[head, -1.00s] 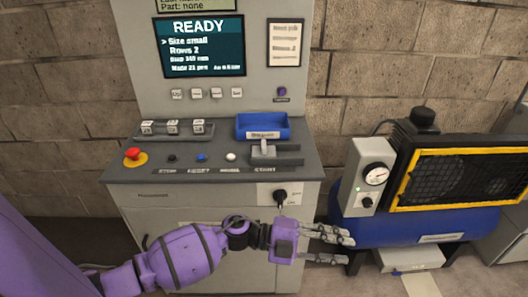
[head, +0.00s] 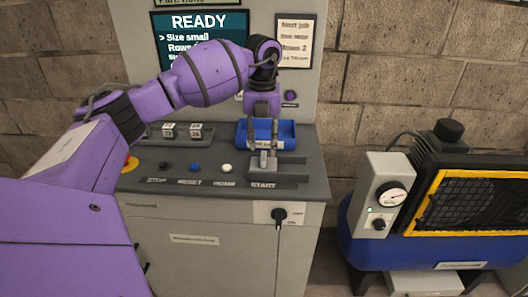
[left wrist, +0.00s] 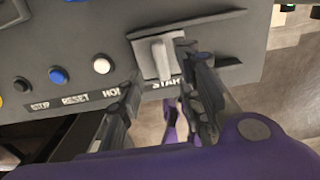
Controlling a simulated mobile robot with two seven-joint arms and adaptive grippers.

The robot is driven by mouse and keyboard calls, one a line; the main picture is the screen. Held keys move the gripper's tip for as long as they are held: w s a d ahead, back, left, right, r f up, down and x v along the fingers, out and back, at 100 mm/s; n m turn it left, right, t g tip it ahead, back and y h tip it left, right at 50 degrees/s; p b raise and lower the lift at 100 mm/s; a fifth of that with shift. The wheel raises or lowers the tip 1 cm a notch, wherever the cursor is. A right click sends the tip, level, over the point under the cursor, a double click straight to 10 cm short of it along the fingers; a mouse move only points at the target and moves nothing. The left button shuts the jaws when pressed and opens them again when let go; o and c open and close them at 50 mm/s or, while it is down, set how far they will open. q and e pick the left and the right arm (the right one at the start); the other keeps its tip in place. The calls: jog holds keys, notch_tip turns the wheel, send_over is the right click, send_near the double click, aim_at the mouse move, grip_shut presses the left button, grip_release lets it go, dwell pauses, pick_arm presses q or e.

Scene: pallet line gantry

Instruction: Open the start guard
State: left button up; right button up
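The start guard (head: 262,163) is a grey raised piece with an upright tab on the dark console top, just above the START label. It looks lowered. In the left wrist view the guard (left wrist: 154,58) stands at upper middle. My left gripper (head: 262,143) points down right at the guard, its fingertips close to the tab. In the left wrist view its two fingers are spread apart, one on each side of the tab's near end. I cannot tell whether they touch it. Any button under the guard is hidden. My right gripper is not in view.
A blue tray (head: 284,134) sits just behind the guard. White (head: 227,169), blue (head: 195,168) and black (head: 164,166) buttons lie to its left. The red stop button is mostly hidden by my arm. The screen (head: 172,38) reads READY. A compressor (head: 398,218) stands at right.

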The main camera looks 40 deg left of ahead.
aim_at(264, 155)
pick_arm(q)
jog(key=shift+w+f, duration=0.1)
jog(key=shift+f, duration=2)
grip_shut()
jog(key=shift+d, duration=0.1)
